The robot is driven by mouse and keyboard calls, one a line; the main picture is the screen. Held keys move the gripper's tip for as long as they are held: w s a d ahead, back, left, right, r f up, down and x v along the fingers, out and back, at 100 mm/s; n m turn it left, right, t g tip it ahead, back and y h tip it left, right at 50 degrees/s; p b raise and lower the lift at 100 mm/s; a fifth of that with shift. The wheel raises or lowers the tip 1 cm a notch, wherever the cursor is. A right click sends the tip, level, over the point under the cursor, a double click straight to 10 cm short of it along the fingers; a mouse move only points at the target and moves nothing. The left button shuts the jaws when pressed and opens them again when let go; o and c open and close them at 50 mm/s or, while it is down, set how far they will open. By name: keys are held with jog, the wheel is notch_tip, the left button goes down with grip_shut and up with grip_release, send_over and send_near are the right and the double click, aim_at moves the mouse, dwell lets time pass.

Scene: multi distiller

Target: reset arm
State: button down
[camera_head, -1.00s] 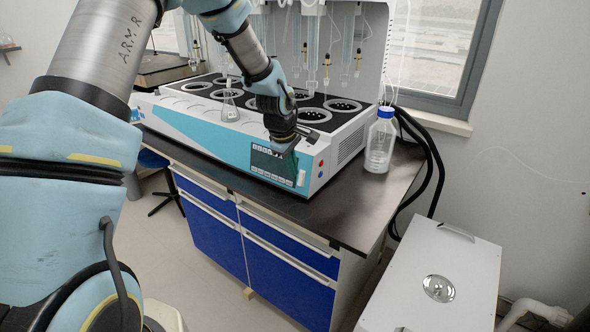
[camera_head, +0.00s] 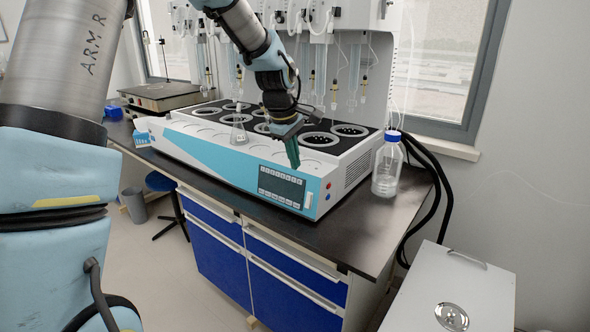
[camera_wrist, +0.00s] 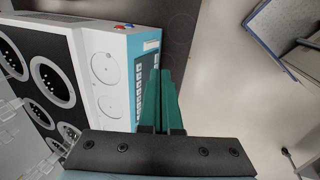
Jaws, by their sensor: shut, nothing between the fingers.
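My gripper (camera_head: 294,163) has green fingers, which are shut with nothing between them. In the head view it hangs in front of the multi distiller (camera_head: 225,158), above its dark control panel (camera_head: 282,187). The fingers look apart from the panel, though the gap is hard to judge. In the wrist view the closed fingers (camera_wrist: 161,75) point up the picture beside the distiller's panel (camera_wrist: 139,90). My arm reaches in from the upper left.
A conical flask (camera_head: 239,130) stands on the distiller's top near round heating wells. A blue-capped bottle (camera_head: 386,168) stands on the dark bench (camera_head: 345,235) to the right. Glass tubes hang behind. A white box (camera_head: 455,290) is at lower right. Open floor lies left.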

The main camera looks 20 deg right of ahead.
dwell(0.4)
jog(key=s+a+f+m+y, duration=0.1)
jog(key=s+a+m+y, duration=0.15)
jog(key=a, duration=1.65)
jog(key=s+a+f+m, duration=0.1)
jog(key=s+a, duration=0.3)
jog(key=a, duration=0.4)
jog(key=s+a+f+m, duration=0.1)
jog(key=s+a+m, duration=0.2)
jog(key=s+a, duration=0.2)
jog(key=a, duration=0.3)
jog(key=shift+m, duration=0.35)
jog(key=shift+s+f, duration=0.1)
